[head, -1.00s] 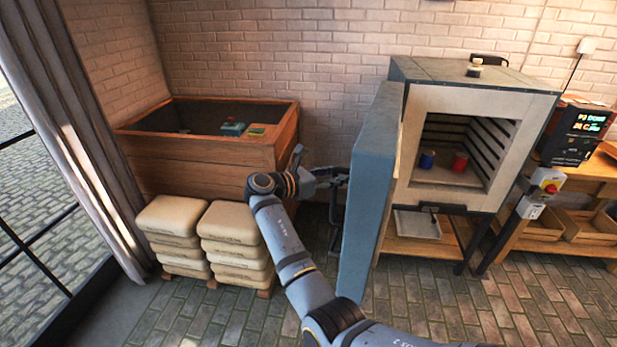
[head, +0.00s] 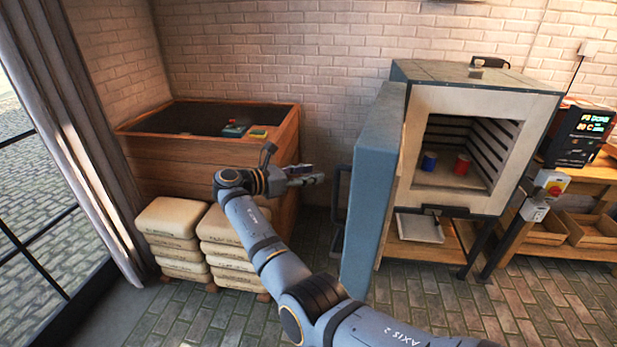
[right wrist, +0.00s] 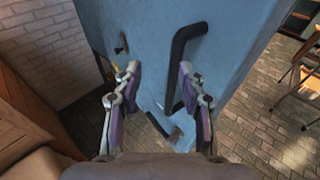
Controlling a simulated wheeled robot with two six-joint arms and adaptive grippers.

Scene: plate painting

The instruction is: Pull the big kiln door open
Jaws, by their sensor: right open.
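The big kiln (head: 482,90) stands at the right in the head view. Its thick blue-grey door (head: 372,200) is swung wide open, and the chamber shows a blue cup (head: 429,160) and a red cup (head: 461,164) inside. The dark door handle (head: 338,212) is on the door's left-facing side; it also shows in the right wrist view (right wrist: 180,62). My right gripper (head: 318,175) is open and empty, to the left of the handle and apart from it. In the right wrist view its two fingers (right wrist: 160,88) point at the door face. My left gripper is out of view.
A wooden crate (head: 215,155) stands at the back left, with stacked sacks (head: 170,217) in front. A control box (head: 552,183) is on a post right of the kiln, beside a wooden bench (head: 575,180). Brick floor before the kiln (head: 440,300) is clear.

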